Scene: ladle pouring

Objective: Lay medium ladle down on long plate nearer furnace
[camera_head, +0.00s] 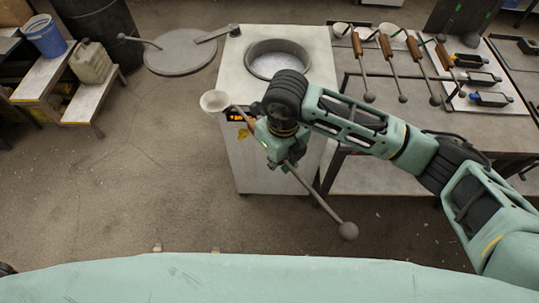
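My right gripper (271,143) is shut on a ladle in front of the furnace. The ladle's pale cup (214,101) sticks out to the upper left of the gripper. Its rod runs down right to a ball end (348,231). The furnace (237,75) is a pale box with a round open crucible (278,62) on top. Several ladles with brown grips (388,48) lie on the bench (375,112) to the right, cups at the far side. I cannot clearly make out a long plate under them. My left gripper is not in view.
A pale board (512,112) with several dark moulds lies on the bench's right side. A round grey lid (180,58) lies left of the furnace. A jerrycan (91,62) and blue bucket (46,36) stand far left. Floor at left is clear.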

